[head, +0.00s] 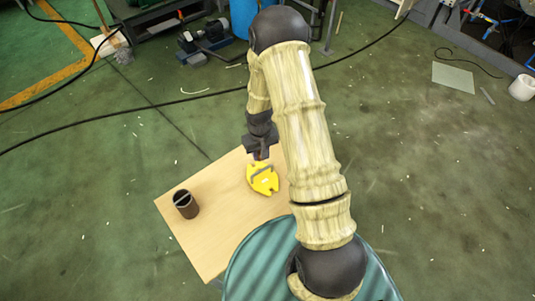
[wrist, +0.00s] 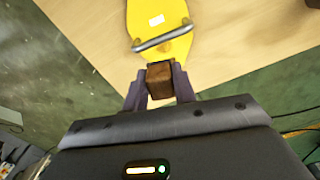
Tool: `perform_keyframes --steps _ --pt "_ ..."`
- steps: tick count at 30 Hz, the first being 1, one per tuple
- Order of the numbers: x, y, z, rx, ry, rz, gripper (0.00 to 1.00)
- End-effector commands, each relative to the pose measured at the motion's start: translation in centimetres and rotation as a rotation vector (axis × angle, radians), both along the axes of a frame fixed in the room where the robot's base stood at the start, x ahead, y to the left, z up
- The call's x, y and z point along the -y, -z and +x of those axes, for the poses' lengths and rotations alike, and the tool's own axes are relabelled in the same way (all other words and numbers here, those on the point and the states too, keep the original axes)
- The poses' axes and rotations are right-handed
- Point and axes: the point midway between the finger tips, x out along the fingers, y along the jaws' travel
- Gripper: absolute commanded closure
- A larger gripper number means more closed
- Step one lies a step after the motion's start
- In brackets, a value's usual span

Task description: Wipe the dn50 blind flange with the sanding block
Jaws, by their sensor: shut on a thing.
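The yellow plate with a grey bar handle and a small white label, apparently the dn50 blind flange (head: 264,181), lies flat on the wooden table. It also shows at the top of the wrist view (wrist: 158,18). My gripper (head: 259,160) is at the far edge of the plate in the head view. In the wrist view, its fingers (wrist: 160,88) are shut on a small brown block, the sanding block (wrist: 159,76). The block is close to the plate's edge and handle; I cannot tell whether it touches.
A dark brown cup-like container (head: 186,204) stands on the left part of the wooden table (head: 225,225). A ribbed green drum top (head: 262,262) adjoins the table at front right. Table space between container and plate is clear. A black cable (head: 130,112) crosses the floor behind.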

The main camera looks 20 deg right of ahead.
Motion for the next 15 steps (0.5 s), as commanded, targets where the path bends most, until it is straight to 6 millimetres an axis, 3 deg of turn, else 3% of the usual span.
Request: perform_keyframes --steps 1,5,15 --pt "0.4 1.0 0.1 0.003 -0.035 0.000 0.95" --pt "1.5 1.4 0.2 0.003 -0.144 -0.001 0.95" --pt "2.5 0.7 0.1 -0.001 -0.264 -0.001 0.95"
